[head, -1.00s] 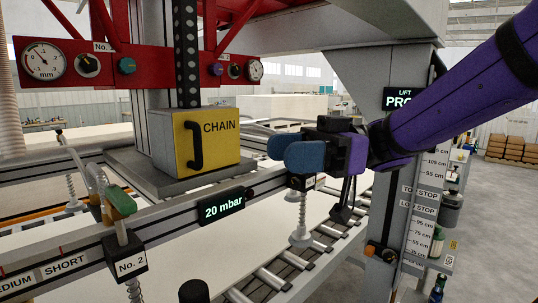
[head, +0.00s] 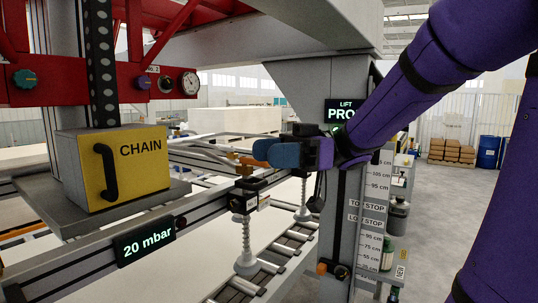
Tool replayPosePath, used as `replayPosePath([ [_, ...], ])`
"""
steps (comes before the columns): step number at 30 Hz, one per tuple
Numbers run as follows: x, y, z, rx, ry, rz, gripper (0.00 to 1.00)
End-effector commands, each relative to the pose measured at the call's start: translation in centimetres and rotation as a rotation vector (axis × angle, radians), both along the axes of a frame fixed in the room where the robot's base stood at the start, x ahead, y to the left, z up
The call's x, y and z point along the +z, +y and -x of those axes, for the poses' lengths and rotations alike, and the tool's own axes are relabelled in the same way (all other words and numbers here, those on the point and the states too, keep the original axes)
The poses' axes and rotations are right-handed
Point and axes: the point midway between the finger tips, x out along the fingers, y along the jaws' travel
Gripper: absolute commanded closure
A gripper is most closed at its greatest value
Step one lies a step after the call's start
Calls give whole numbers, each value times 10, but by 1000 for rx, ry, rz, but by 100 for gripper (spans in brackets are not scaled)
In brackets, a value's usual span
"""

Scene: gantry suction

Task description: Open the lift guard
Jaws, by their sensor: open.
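A yellow panel marked CHAIN (head: 142,172) covers the front of a grey box at the left in the head view. It looks closed flush on the box. A black upright bar handle (head: 107,172) is on its left side. No label reading "lift guard" shows, but this panel is the only handled cover in view. My gripper (head: 268,152), with blue fingers, is to the right of the panel, well apart from it and pointing left. It is open and holds nothing that I can see. The fingers overlap in this view, so the gap between them is hidden.
A rail with a 20 mbar display (head: 146,247) runs below the box. Suction cups on springs (head: 246,258) hang right of it. A red beam with dials (head: 190,84) is above. A grey post (head: 345,220) stands behind my gripper. Open floor lies at the right.

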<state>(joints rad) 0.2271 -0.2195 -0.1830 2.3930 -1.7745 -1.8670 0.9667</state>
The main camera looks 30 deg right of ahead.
Motion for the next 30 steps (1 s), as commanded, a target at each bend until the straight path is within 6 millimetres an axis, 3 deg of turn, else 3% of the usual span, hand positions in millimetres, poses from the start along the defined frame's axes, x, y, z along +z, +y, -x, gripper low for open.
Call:
replayPosePath([
  [16, 0, -27, -15, 0, 2, 0, 54],
  [30, 0, -30, -16, 0, 1, 1, 54],
])
